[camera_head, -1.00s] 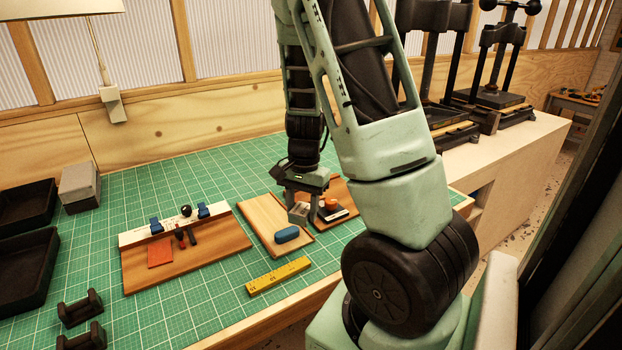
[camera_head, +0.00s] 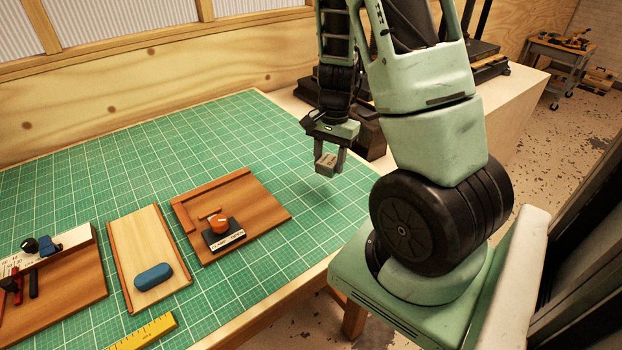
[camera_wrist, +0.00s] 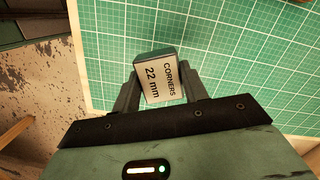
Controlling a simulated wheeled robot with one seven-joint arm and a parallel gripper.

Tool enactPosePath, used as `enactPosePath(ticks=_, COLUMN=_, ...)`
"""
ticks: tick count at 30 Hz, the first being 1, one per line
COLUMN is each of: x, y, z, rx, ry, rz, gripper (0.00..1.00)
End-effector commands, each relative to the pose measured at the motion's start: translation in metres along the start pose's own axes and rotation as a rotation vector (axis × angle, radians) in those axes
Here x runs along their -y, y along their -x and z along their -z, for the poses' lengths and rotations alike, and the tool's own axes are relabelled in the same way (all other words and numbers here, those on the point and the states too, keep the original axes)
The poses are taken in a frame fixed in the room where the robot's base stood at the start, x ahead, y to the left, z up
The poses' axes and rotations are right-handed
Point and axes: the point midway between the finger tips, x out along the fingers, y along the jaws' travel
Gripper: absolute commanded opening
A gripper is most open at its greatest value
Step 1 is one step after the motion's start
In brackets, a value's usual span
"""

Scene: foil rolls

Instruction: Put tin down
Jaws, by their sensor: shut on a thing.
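The tin (camera_head: 327,163) is a small grey box held between the fingers of my gripper (camera_head: 327,162). In the wrist view the tin (camera_wrist: 160,80) shows a pale label reading "CORNERS 22 mm". My gripper (camera_wrist: 162,92) is shut on it, one finger on each side. It hangs above the right end of the green gridded mat (camera_head: 270,130), to the right of the wooden boards. The tin appears clear of the mat, with a soft shadow below it. Its underside is hidden.
A wooden board (camera_head: 265,205) with raised edges bears a black labelled block (camera_head: 224,238) with an orange knob. To its left, a pale board (camera_head: 135,240) holds a blue oblong (camera_head: 153,276). A yellow ruler (camera_head: 145,332) lies in front. The mat around the gripper is clear.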

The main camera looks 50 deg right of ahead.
Motion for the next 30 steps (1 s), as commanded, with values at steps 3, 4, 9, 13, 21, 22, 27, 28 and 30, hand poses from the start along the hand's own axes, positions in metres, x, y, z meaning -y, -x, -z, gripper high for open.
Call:
enactPosePath(ticks=3, x=-0.001, y=-0.023, z=0.003, rx=0.004, ry=-0.003, rz=-0.004, gripper=0.18)
enactPosePath(ticks=4, x=-0.001, y=-0.027, z=0.003, rx=0.003, ry=-0.003, rz=-0.003, gripper=0.18)
enactPosePath(ticks=9, x=0.0, y=-0.04, z=0.005, rx=0.001, ry=0.0, rz=0.0, gripper=0.18)
enactPosePath(ticks=13, x=-0.001, y=-0.054, z=0.006, rx=0.002, ry=-0.002, rz=-0.002, gripper=0.18)
enactPosePath(ticks=21, x=0.0, y=-0.074, z=0.009, rx=-0.001, ry=-0.001, rz=0.001, gripper=0.18)
enactPosePath(ticks=22, x=0.0, y=-0.074, z=0.009, rx=-0.001, ry=0.0, rz=0.001, gripper=0.18)
enactPosePath(ticks=27, x=0.0, y=-0.076, z=0.009, rx=0.0, ry=0.0, rz=0.0, gripper=0.18)
enactPosePath(ticks=28, x=0.0, y=-0.077, z=0.009, rx=0.0, ry=0.0, rz=0.0, gripper=0.18)
enactPosePath(ticks=30, x=0.0, y=-0.077, z=0.009, rx=0.0, ry=0.0, rz=0.0, gripper=0.52)
